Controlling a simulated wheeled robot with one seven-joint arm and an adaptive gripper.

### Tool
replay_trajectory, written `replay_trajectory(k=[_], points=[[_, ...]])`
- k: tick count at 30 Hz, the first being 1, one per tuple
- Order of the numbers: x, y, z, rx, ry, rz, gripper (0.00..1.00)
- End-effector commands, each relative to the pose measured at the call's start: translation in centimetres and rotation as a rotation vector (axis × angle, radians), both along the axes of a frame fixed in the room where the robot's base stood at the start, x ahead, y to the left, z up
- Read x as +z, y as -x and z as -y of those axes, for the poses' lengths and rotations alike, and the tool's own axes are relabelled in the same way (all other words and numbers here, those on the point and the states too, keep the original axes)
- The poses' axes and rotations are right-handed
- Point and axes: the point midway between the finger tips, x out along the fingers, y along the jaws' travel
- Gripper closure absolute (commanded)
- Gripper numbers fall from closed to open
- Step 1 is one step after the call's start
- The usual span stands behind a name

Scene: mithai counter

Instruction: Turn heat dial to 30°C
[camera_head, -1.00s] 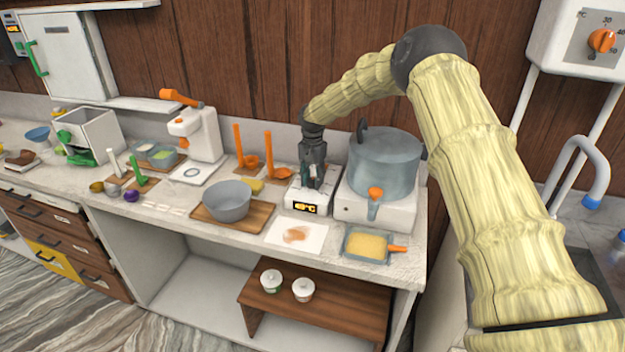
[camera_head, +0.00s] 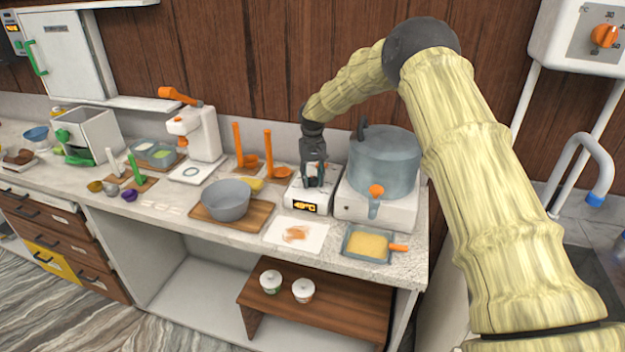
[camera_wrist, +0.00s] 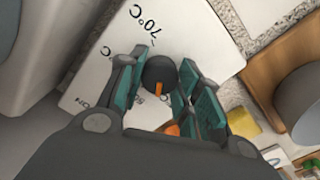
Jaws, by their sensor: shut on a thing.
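A black dial (camera_wrist: 158,72) with an orange pointer mark sits on a small white heating unit (camera_head: 322,208) at the counter's back, left of the pot. My gripper (camera_head: 313,184) points down on this unit. In the wrist view my gripper (camera_wrist: 163,80) has its teal finger pads on both sides of the dial, shut on it. The printed labels around the dial include "70°C"; others are partly hidden by the fingers. The unit's front display (camera_head: 305,207) shows lit digits, which look like 45°C. In the head view the dial is hidden by my gripper.
A large grey pot (camera_head: 382,160) on a white burner stands close on the right. A grey bowl (camera_head: 226,200) on a wooden board is to the left. A tray of yellow food (camera_head: 368,245) is in front. A wall heater has an orange knob (camera_head: 605,36) at upper right.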

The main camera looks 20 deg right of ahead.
Motion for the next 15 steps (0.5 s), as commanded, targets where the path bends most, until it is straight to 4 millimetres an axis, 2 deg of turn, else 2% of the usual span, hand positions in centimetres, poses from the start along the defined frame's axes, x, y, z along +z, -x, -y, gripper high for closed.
replay_trajectory(k=[1, 15], points=[[-0.81, 0.41, 0.01, 0.044, 0.001, -0.012, 0.90], [-0.80, 0.46, 0.01, 0.491, -0.001, -0.013, 0.90]])
